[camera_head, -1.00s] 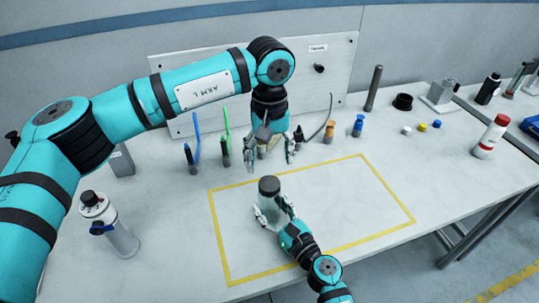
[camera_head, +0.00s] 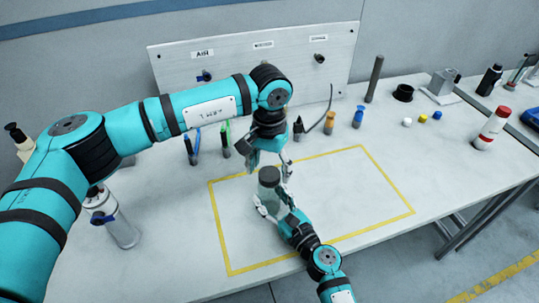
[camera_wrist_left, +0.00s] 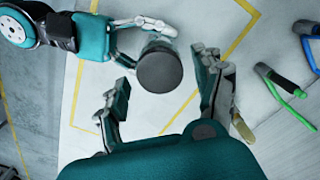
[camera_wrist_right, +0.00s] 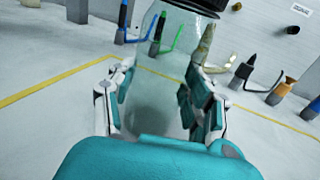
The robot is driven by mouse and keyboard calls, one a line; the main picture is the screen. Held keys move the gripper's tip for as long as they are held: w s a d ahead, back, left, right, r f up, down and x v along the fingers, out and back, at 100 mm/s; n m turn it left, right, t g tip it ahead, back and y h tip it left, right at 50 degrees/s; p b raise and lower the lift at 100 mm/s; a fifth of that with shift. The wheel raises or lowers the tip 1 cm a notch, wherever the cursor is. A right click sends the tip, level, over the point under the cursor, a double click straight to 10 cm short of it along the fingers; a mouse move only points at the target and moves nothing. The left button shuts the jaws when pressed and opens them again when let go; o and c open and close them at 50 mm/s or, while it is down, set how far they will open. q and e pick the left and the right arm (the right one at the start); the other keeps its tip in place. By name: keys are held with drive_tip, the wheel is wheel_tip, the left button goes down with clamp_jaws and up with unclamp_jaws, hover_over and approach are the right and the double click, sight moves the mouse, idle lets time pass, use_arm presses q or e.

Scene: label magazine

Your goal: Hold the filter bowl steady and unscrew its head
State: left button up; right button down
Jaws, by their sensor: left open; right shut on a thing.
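The filter bowl (camera_head: 268,203) is a clear, upright cylinder inside the yellow-taped rectangle. Its dark grey round head (camera_head: 269,175) sits on top. My right gripper (camera_head: 275,211) is shut on the bowl from the front; in the right wrist view the clear bowl (camera_wrist_right: 165,85) stands between its fingers. My left gripper (camera_head: 269,164) is open, pointing down just above and behind the head. In the left wrist view the head (camera_wrist_left: 160,70) shows from above, beyond the open left fingertips and not between them.
Blue (camera_head: 191,148) and green (camera_head: 226,138) handled tools stand behind the tape. Orange (camera_head: 329,123) and blue (camera_head: 358,117) small items stand to their right. A canister (camera_head: 118,226) stands at left. The taped area right of the bowl is clear.

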use_arm(q)
drive_tip(key=shift+f, duration=0.6)
